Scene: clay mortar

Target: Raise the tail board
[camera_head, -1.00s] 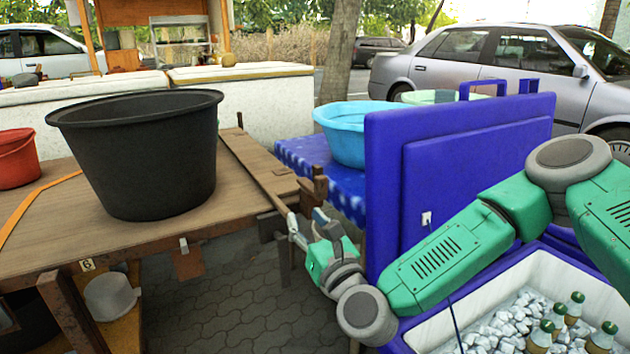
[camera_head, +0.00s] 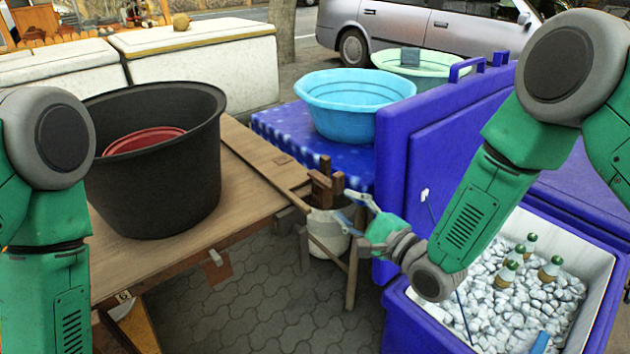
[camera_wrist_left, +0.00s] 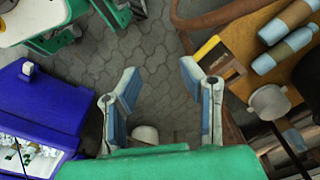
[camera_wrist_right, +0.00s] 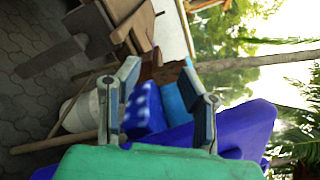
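A long brown wooden plank (camera_head: 262,165) lies flat along the right edge of the wooden table (camera_head: 205,245); I cannot tell for sure whether it is the tail board. Its near end is by an upright wooden cross piece (camera_head: 325,185). My right gripper (camera_head: 358,205) is just right of and below that piece. In the right wrist view its fingers (camera_wrist_right: 163,85) are apart, with nothing between them. My left arm shows at the left of the head view, its gripper out of frame. In the left wrist view the left gripper (camera_wrist_left: 158,85) is open and empty above paving.
A large black tub (camera_head: 155,195) with something red inside stands on the table. A blue cooler (camera_head: 425,320) with ice and bottles, its lid (camera_head: 450,120) upright, is beside my right arm. A light-blue basin (camera_head: 350,110) sits on a blue cloth. A pale bucket (camera_head: 327,235) stands below.

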